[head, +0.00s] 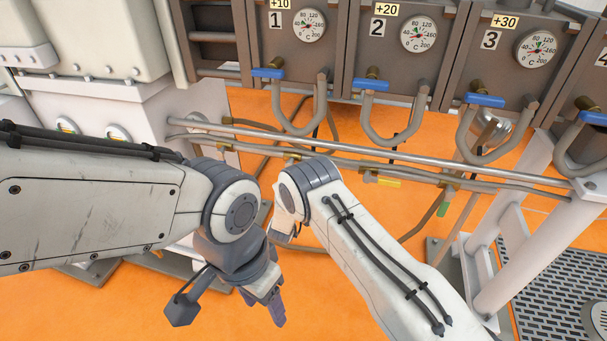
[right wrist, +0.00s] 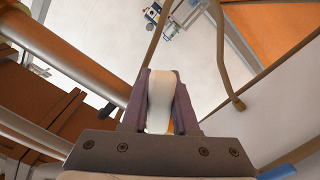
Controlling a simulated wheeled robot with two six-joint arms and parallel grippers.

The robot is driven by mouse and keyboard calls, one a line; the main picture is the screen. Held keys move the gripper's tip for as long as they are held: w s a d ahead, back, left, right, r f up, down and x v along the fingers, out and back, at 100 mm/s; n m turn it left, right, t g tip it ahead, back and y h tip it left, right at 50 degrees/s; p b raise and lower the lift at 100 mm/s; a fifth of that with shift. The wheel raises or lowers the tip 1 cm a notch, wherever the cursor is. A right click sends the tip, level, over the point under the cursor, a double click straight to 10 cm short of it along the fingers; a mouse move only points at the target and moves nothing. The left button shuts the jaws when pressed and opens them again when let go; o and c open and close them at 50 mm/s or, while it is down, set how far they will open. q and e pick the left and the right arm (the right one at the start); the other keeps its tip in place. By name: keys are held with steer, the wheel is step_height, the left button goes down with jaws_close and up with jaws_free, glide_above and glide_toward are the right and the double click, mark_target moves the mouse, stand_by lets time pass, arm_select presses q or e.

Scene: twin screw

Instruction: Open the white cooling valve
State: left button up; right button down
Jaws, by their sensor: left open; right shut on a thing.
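A white handle (right wrist: 161,98), which looks like that of the white cooling valve, sits between the two purple fingers of my right gripper (right wrist: 161,108) in the right wrist view. The fingers are closed on its sides. The joint below the handle is hidden behind the gripper. In the head view my right forearm reaches in from the bottom right toward the pipes, and its fingers are hidden behind the wrist. My left gripper (head: 274,303) is open and empty, pointing down at the lower middle of the head view, apart from the valves.
Panels with gauges and blue valve handles (head: 372,86) line the back. Long horizontal pipes (head: 375,155) cross in front, with a yellow handle (head: 386,182) and a green handle (head: 443,208). A white frame (head: 510,260) stands at right. Orange floor (head: 130,310) shows at lower left.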

steer(key=shift+f, duration=0.1)
steer(key=c, duration=0.7)
jaws_free()
steer(key=shift+s, duration=0.1)
steer(key=shift+p+v, duration=0.65)
steer(key=shift+v, duration=4.5)
steer(key=shift+c, duration=0.2)
